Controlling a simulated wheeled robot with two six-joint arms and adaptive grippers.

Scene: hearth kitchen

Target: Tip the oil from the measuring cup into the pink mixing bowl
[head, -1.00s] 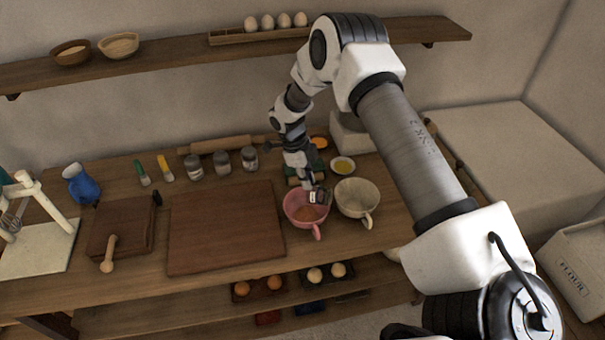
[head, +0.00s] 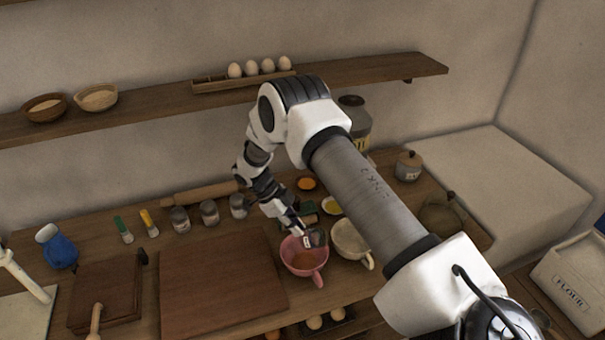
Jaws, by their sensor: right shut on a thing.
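The pink mixing bowl (head: 296,265) stands on the wooden counter, with brown content inside and its handle toward the front. My right gripper (head: 302,232) is over the bowl's back rim, shut on a small, greyish, see-through measuring cup (head: 317,238). The cup is over the bowl's back right side, close to the rim. Its tilt and any oil in it are too small to make out. My left gripper is out of view.
A cream bowl (head: 352,243) with a handle stands close to the right of the pink bowl. A large wooden board (head: 215,275) lies to the left. Several jars (head: 209,212) stand behind the board.

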